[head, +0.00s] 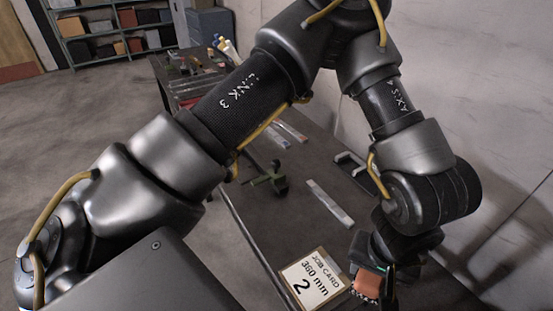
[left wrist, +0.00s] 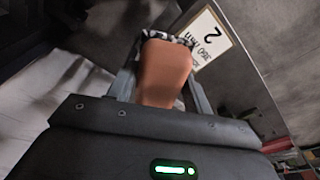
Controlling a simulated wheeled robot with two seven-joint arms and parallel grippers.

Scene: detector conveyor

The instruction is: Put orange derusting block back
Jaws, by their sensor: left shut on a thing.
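The orange derusting block (head: 367,283) shows at the lower right of the head view, at the end of my left arm. My left gripper (head: 372,290) is shut on it. In the left wrist view the orange block (left wrist: 162,72) stands out between the two fingers of the left gripper (left wrist: 160,88). A black-and-white patterned edge shows at the block's far end; what it belongs to is unclear. The block is beside the job card (head: 313,281); I cannot tell how high it is above the table. My right gripper is not in view.
The dark table (head: 270,215) runs along the wall. A metal strip (head: 330,203) and a dark green tool (head: 268,179) lie on it, with more items at the far end. Shelves (head: 110,30) with boxes stand at the back left. The floor at left is clear.

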